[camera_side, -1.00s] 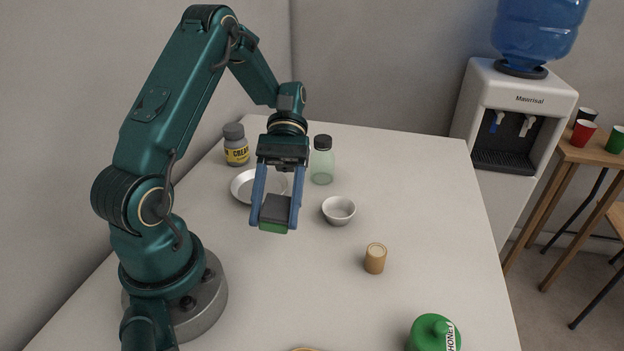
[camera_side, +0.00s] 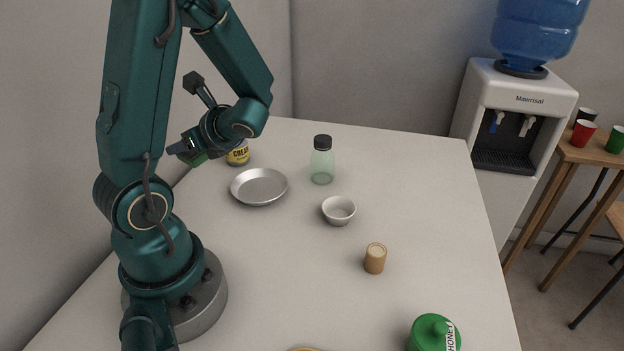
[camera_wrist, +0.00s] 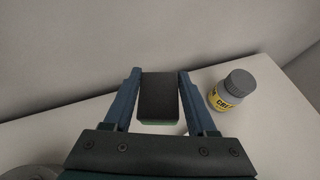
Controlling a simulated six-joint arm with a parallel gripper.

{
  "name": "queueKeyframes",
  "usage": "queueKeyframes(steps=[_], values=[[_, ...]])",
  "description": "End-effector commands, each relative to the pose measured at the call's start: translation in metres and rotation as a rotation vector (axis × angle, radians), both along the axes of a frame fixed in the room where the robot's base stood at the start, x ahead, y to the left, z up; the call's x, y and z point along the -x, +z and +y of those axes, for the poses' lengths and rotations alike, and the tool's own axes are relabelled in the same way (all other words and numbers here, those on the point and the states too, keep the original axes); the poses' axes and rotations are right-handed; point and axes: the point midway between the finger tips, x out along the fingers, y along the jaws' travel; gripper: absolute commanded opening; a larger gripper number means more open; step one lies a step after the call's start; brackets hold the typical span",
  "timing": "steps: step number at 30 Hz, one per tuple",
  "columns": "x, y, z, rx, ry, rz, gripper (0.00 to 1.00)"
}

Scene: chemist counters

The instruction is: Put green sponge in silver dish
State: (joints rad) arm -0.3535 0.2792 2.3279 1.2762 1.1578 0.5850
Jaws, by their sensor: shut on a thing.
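My gripper (camera_wrist: 160,98) is shut on the green sponge (camera_wrist: 157,123), which has a dark grey top and shows between the two blue fingers in the wrist view. In the side view the sponge (camera_side: 196,159) is a small green patch, mostly hidden behind my gripper (camera_side: 184,151). It is held up in the air near the wall, to the left of the dish. The silver dish (camera_side: 259,198) is a shallow round pan on the counter, empty, to the right of and below my gripper.
A grey jar with a yellow label (camera_side: 238,155) stands beside my gripper, partly hidden; it also shows in the wrist view (camera_wrist: 232,92).

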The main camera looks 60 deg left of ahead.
Motion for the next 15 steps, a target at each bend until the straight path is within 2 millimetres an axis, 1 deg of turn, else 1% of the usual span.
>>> queueKeyframes(steps=[4, 10, 13, 15], values=[[-0.007, 0.007, 0.000, 0.007, -0.036, 0.015, 0.00], [-0.006, 0.010, 0.003, 0.055, -0.009, 0.105, 0.00], [-0.010, 0.008, 0.002, 0.070, -0.006, 0.127, 0.00], [-0.018, 0.003, 0.000, 0.073, -0.008, 0.132, 0.00]])
